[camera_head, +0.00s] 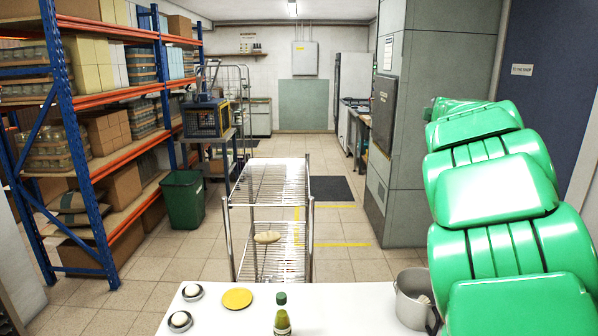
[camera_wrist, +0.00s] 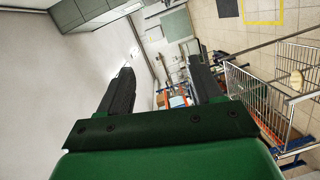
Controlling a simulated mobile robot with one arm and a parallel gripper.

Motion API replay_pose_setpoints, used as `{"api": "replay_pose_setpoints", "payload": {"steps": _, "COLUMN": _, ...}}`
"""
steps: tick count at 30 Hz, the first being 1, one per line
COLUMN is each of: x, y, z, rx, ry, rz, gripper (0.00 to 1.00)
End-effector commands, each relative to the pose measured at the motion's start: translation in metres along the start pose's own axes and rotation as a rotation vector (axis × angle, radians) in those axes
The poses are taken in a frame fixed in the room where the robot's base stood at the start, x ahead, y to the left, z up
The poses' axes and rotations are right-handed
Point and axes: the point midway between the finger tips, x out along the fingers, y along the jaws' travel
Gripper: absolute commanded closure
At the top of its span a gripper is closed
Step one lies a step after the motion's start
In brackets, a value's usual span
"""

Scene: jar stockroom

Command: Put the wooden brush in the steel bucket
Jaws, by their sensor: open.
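A tan oval thing, which looks like the wooden brush (camera_head: 267,237), lies on a lower shelf of the wire rack beyond the table. It also shows small at the right edge of the wrist view (camera_wrist: 296,80). The steel bucket (camera_head: 411,311) stands upright at the right of the white table, with something pale showing inside it. My arm's green links stand close to its right. My gripper (camera_wrist: 162,66) is open and empty in the wrist view, pointing into the room, apart from both brush and bucket. The gripper is not visible in the head view.
The white table (camera_head: 345,305) holds a green bottle (camera_head: 282,318), a yellow disc (camera_head: 237,298) and two round white things in dark dishes (camera_head: 180,320). The wire rack (camera_head: 268,183) stands just beyond. A green bin (camera_head: 184,200) and blue-orange shelving stand left. Floor right of the rack is clear.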

Motion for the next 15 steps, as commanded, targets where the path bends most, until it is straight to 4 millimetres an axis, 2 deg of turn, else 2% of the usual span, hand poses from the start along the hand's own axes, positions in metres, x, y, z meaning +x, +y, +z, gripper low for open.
{"api": "replay_pose_setpoints", "payload": {"steps": 1, "x": -0.015, "y": 0.020, "z": 0.001, "rx": 0.075, "ry": -0.037, "rz": 0.041, "gripper": 0.35}}
{"api": "replay_pose_setpoints", "payload": {"steps": 3, "x": -0.035, "y": 0.044, "z": 0.007, "rx": 0.192, "ry": -0.090, "rz": 0.092, "gripper": 0.35}}
{"api": "replay_pose_setpoints", "payload": {"steps": 7, "x": -0.075, "y": 0.072, "z": 0.020, "rx": 0.416, "ry": -0.182, "rz": 0.158, "gripper": 0.35}}
{"api": "replay_pose_setpoints", "payload": {"steps": 10, "x": -0.108, "y": 0.079, "z": 0.030, "rx": 0.596, "ry": -0.251, "rz": 0.180, "gripper": 0.35}}
{"api": "replay_pose_setpoints", "payload": {"steps": 15, "x": -0.160, "y": 0.064, "z": 0.038, "rx": 0.907, "ry": -0.359, "rz": 0.155, "gripper": 0.35}}
